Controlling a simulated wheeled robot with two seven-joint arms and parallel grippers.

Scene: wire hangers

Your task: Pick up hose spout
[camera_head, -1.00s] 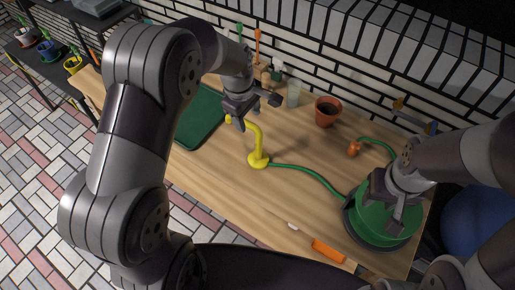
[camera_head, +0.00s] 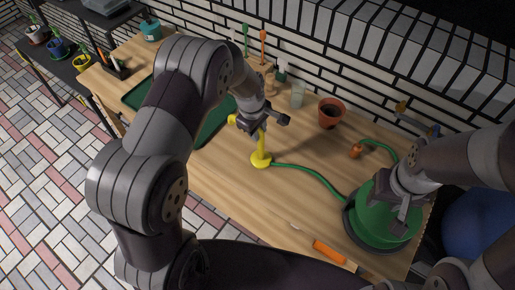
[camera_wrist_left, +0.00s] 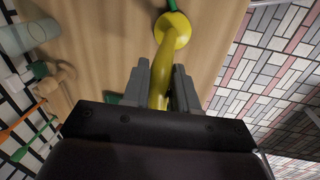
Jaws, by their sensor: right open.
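The yellow hose spout (camera_head: 261,158) stands upright on its round base on the wooden workbench, and a green hose (camera_head: 310,172) runs from it to the right. My left gripper (camera_head: 258,126) is at the spout's upper part. In the left wrist view the spout (camera_wrist_left: 172,32) passes between the two fingers (camera_wrist_left: 160,85), very close to both. Whether they touch it is unclear, and its upper part is partly hidden. My right gripper (camera_head: 392,205) is open over the round green hose reel (camera_head: 368,232) at the bench's right end.
A terracotta pot (camera_head: 330,114), a glass (camera_head: 298,95) and an orange hose fitting (camera_head: 355,150) stand on the bench behind. A dark green tray (camera_head: 213,124) lies left of the spout. An orange-handled tool (camera_head: 328,250) lies at the front edge. The bench between spout and tool is clear.

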